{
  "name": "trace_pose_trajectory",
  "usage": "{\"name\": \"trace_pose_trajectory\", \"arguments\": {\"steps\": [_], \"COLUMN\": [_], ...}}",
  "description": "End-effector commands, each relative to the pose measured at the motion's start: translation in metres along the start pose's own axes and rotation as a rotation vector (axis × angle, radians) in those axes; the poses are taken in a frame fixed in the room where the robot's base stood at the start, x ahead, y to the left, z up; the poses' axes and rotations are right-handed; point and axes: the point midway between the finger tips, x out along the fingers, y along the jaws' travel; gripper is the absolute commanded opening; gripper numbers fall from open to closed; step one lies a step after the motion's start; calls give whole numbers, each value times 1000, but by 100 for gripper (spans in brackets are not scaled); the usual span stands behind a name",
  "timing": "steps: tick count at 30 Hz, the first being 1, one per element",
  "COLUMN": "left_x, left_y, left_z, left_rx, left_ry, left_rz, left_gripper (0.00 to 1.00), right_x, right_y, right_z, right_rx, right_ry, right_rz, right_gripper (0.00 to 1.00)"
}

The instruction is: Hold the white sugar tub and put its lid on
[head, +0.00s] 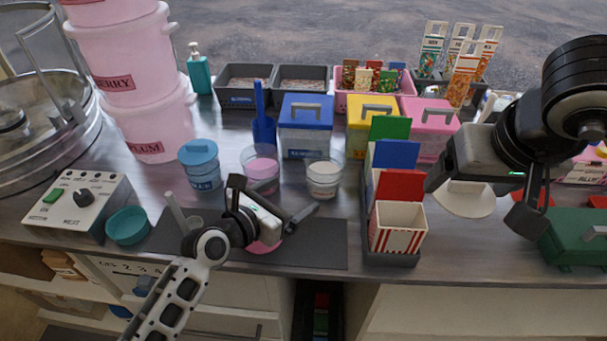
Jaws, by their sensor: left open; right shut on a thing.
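The white sugar tub (324,188) is a clear round tub of white sugar, upright and uncovered on the counter. My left gripper (270,202) is open and empty, in front of the tub and to its left; one finger reaches close below it, but I cannot tell whether they touch. My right gripper (482,198) is shut on a round cream-white lid (467,205), held in the air to the right of the striped box. The grip itself is partly hidden.
A pink sugar tub (262,166) stands open, left of the white one. A lidded blue tub (198,178) is further left. A striped box (398,228) in a dark rack stands between my grippers. Lidded bins (305,142) line the back. A green case (575,248) sits right.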

Motion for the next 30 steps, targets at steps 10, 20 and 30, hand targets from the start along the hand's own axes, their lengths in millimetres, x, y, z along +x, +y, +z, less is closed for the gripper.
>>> {"name": "trace_pose_trajectory", "arguments": {"steps": [10, 20, 30], "left_x": [47, 94, 115], "left_y": [0, 0, 0], "left_z": [-3, -1, 0], "left_rx": [2, 1, 3], "left_ry": [-4, -2, -1], "left_rz": [1, 1, 1], "left_gripper": [91, 91, 91], "right_x": [16, 28, 35], "right_y": [0, 0, 0], "right_z": [6, 12, 14], "right_rx": [0, 0, 0], "right_ry": [0, 0, 0], "right_rz": [0, 0, 0], "right_gripper": [59, 59, 59]}}
